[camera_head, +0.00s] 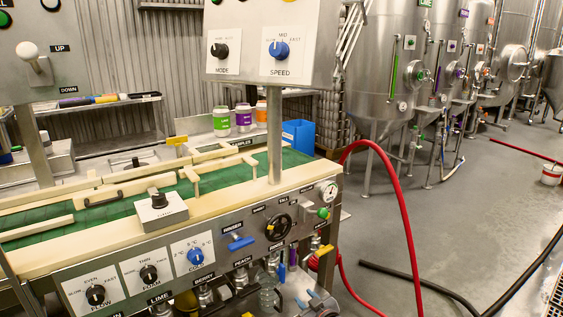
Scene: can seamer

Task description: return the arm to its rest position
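My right gripper (317,300) shows only in small part at the bottom edge, in front of the lower right of the can seamer's front panel. Its fingers are too small and cut off to tell whether they are open or shut. A clear bottle (268,291) stands just left of it, apart from it as far as I can see. My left gripper is not in view. The can seamer (110,262) fills the left and middle, with knobs, a black handwheel (278,227) and a blue lever (241,242) on its front.
A red hose (408,230) arcs from the machine's right end to the floor. A black hose (420,277) lies on the grey floor at the right. Steel tanks (384,60) stand behind. An upper control box (270,42) stands on a post above the green belt (110,208).

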